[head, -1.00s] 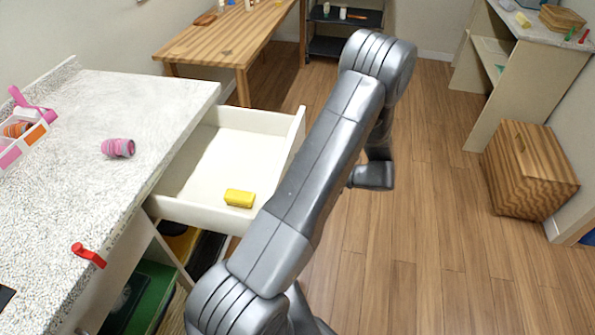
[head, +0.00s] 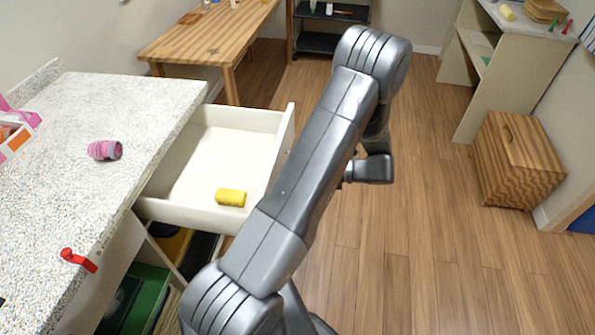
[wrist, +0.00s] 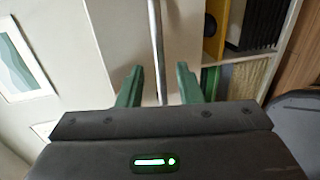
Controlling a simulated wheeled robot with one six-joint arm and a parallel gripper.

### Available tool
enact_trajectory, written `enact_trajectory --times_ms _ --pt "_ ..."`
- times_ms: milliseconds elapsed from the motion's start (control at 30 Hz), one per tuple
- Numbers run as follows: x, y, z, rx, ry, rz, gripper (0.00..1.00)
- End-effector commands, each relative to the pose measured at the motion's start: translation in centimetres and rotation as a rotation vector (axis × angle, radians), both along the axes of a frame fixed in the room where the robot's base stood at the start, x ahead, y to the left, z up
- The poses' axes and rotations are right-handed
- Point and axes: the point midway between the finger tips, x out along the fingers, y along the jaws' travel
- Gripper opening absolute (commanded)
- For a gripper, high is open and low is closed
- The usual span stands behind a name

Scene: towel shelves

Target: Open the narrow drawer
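A white drawer (head: 213,160) stands pulled out from under the speckled counter in the head view, with a yellow item (head: 231,197) inside near its front corner. My arm crosses in front of its right side, and my gripper's fingers are not visible there. In the wrist view my gripper (wrist: 159,84) has two green fingers spread apart. A thin metal bar handle (wrist: 156,40) runs along a pale panel (wrist: 118,45) and lines up with the gap between the fingers. Space shows on both sides of the bar. I cannot tell how deep it sits between them.
The counter (head: 90,140) holds a pink roll (head: 105,150) and a red item (head: 78,260). Below are open compartments with a green container (head: 140,300). A wooden table (head: 205,40) stands behind, and a wooden box (head: 515,160) at right. The middle floor is clear.

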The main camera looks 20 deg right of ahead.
Motion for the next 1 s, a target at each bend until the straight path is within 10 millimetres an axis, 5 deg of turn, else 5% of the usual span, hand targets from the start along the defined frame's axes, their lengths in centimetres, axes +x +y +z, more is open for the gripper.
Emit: enact_trajectory --times_ms 500,1000 --pt "-6.0 -8.3 2.0 -0.002 -0.001 -0.003 0.33" --pt "-6.6 -9.0 2.3 0.0 0.0 0.0 0.33"
